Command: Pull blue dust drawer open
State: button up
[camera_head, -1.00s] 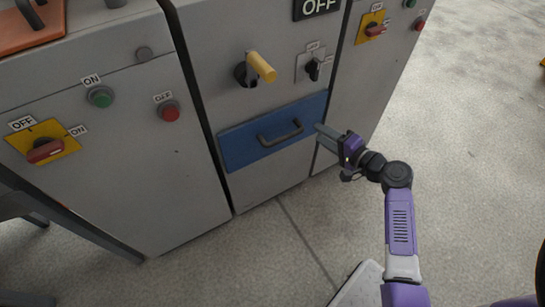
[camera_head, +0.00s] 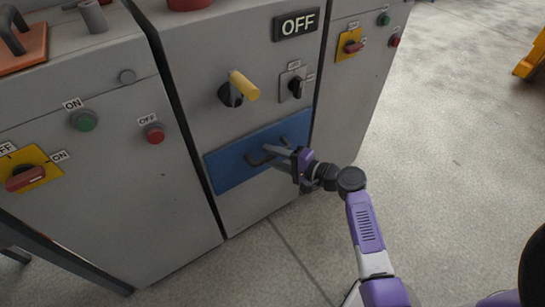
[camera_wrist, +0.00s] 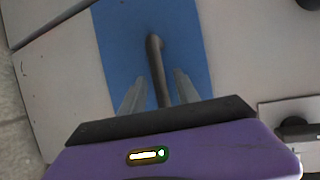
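The blue dust drawer (camera_head: 226,172) is a flat blue front low in the middle grey cabinet. It looks flush with the cabinet face. Its dark bar handle (camera_head: 254,160) is partly hidden by my gripper (camera_head: 272,150), which reaches it from the right. In the wrist view, the handle (camera_wrist: 155,62) stands out from the blue front (camera_wrist: 115,45). The two grey fingers of my gripper (camera_wrist: 158,90) are apart, one on each side of the handle. I cannot tell whether either finger touches it.
Above the drawer are a yellow-handled lever (camera_head: 243,87), a small black switch (camera_head: 295,86) and an OFF sign (camera_head: 297,24). The left cabinet has a green button (camera_head: 84,120) and a red button (camera_head: 154,133). The floor (camera_head: 430,170) to the right is clear.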

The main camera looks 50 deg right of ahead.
jog(key=shift+c, duration=0.5)
grip_shut()
dwell(1.0)
